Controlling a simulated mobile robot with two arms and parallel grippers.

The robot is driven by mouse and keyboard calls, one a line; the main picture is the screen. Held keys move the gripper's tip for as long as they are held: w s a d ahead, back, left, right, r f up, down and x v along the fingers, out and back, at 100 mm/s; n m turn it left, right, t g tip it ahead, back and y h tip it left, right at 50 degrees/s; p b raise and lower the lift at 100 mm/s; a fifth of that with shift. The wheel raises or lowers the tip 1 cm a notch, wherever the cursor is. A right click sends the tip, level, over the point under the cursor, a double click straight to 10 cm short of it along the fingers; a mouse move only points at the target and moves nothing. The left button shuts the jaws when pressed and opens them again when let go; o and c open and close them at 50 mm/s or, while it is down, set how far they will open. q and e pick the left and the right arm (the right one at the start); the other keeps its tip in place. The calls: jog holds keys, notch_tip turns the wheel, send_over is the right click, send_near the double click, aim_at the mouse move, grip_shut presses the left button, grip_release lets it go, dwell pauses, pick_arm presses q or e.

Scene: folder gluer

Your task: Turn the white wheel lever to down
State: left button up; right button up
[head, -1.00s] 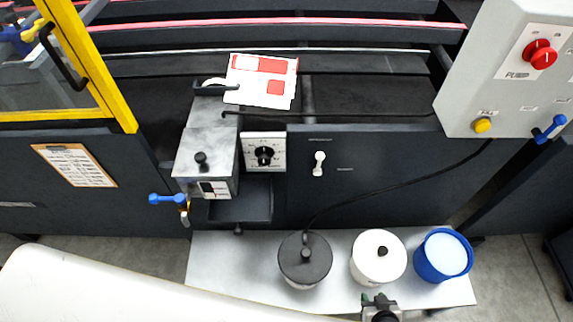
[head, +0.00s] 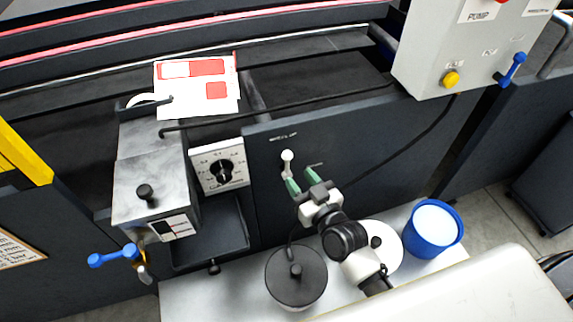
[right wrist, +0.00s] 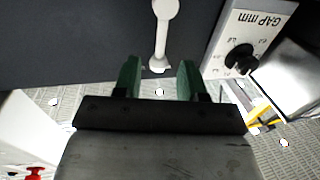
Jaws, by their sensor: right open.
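The white wheel lever (head: 287,157) is on the dark front panel of the machine, right of the dial. In the right wrist view the lever (right wrist: 164,28) shows as a pale rounded end and a narrow stem. Its narrow end lies near the gap between my fingertips. My right gripper (head: 302,182) is open, close beside the lever and just to its lower right in the head view. Its two green fingers (right wrist: 159,82) are apart, with nothing clearly between them. Whether they touch the lever cannot be told. My left gripper is not in view.
The gap dial (head: 222,171) and a grey metal unit (head: 150,172) with a blue-handled valve (head: 113,256) stand left of the lever. A lidded dark pot (head: 296,279), a white pot (head: 392,241) and a blue bucket (head: 434,229) stand below. A dark cable runs right of the lever.

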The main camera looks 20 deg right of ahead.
aim_at(287, 166)
jog(key=x, duration=0.5)
jog(key=shift+w+a, duration=0.1)
jog(key=shift+w, duration=0.25)
grip_shut()
